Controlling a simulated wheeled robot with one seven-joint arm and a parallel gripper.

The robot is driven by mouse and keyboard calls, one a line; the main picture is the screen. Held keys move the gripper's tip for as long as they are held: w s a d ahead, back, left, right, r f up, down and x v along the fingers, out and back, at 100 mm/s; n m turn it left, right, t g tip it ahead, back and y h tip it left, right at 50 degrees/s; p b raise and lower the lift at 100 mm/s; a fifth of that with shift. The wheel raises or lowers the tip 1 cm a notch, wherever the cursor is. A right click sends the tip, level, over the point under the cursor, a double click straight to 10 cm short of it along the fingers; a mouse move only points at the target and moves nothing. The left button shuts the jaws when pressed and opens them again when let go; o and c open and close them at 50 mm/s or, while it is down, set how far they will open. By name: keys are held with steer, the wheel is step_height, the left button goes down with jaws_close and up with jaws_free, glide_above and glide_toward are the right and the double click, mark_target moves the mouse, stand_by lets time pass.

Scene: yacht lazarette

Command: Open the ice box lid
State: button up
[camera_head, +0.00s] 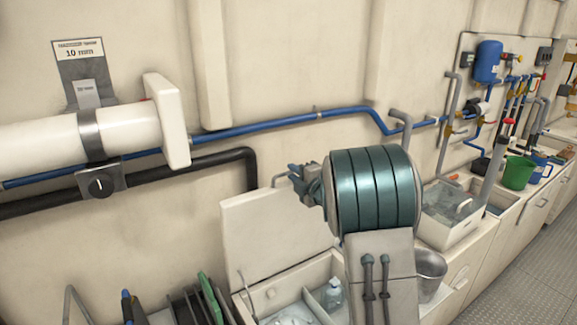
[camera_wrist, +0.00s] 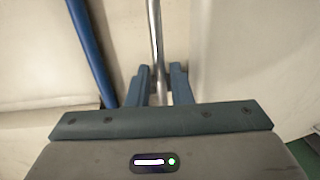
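The ice box (camera_head: 272,298) stands low in the middle of the head view, with a clear bottle (camera_head: 334,294) and other clear contents inside. Its pale lid (camera_head: 262,235) is raised and leans up near the back wall, so the box is open. My gripper (camera_head: 302,180) is above and to the right of the lid, partly hidden by my wrist. In the wrist view, my gripper's two fingers (camera_wrist: 160,85) are apart, one on each side of a grey metal bar (camera_wrist: 155,30). I cannot tell whether the bar belongs to the lid.
A blue pipe (camera_head: 270,125) and a black pipe (camera_head: 190,170) run along the wall. A white cylinder (camera_head: 60,135) is at the left. A metal bucket (camera_head: 430,272) and an open bin (camera_head: 450,212) are right of my arm. The grey floor (camera_head: 530,270) is clear.

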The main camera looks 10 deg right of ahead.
steer(key=shift+p+x, duration=0.4)
steer(key=shift+x, duration=1.4)
steer(key=shift+c, duration=0.3)
